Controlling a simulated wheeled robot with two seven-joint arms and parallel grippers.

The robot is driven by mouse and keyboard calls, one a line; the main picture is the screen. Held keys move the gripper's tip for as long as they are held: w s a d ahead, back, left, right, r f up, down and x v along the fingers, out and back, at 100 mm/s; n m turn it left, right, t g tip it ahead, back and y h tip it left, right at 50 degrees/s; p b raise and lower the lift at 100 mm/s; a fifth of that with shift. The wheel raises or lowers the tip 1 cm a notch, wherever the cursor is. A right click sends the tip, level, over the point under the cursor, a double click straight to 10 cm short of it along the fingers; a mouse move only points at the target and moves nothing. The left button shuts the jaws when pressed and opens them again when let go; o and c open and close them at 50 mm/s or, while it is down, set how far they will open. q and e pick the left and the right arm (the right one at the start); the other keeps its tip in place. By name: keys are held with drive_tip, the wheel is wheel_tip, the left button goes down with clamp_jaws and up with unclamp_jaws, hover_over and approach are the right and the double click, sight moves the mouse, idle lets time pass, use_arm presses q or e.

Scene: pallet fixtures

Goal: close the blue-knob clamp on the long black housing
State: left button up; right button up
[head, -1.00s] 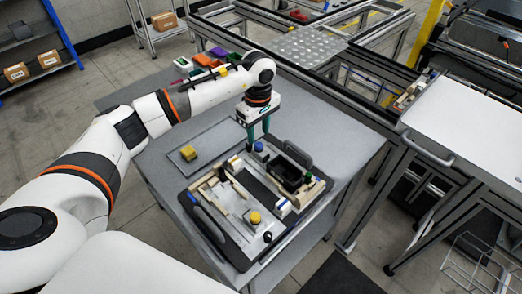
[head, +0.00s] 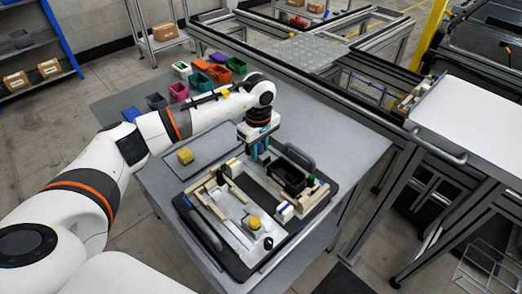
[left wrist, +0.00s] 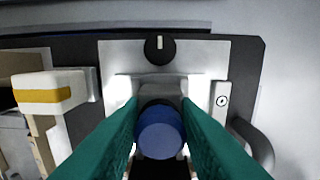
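In the head view my left gripper (head: 259,157) points down over the back edge of the pallet fixture and hides the blue knob there. In the left wrist view the round blue knob (left wrist: 160,133) is between the two green fingers of my left gripper (left wrist: 161,112). The fingers are apart, one on each side of the knob; I cannot tell if they touch it. The clamp's grey body (left wrist: 160,88) shows behind the knob. A black housing (head: 290,178) sits in the fixture to the right of the gripper; in the wrist view it is mostly hidden. My right gripper is not in view.
The fixture plate (head: 205,243) also holds a yellow knob (head: 254,222), a black knob (head: 268,243) and cream blocks. Several coloured bins (head: 218,73) stand at the back of the table.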

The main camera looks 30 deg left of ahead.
sight(265, 156)
use_arm(q)
drive_tip(key=shift+d, duration=0.25)
drive_tip(key=shift+c, duration=0.4)
drive_tip(key=shift+s+d, duration=0.2)
drive_tip(key=shift+d, duration=0.3)
drive_tip(key=shift+s+d, duration=0.2)
drive_tip(key=shift+d, duration=0.25)
drive_tip(key=o, duration=0.8)
drive_tip(key=shift+c, duration=0.2)
drive_tip(key=shift+a, duration=0.1)
drive_tip(key=shift+r+p, duration=2.1)
drive_tip(key=shift+r, duration=1.9)
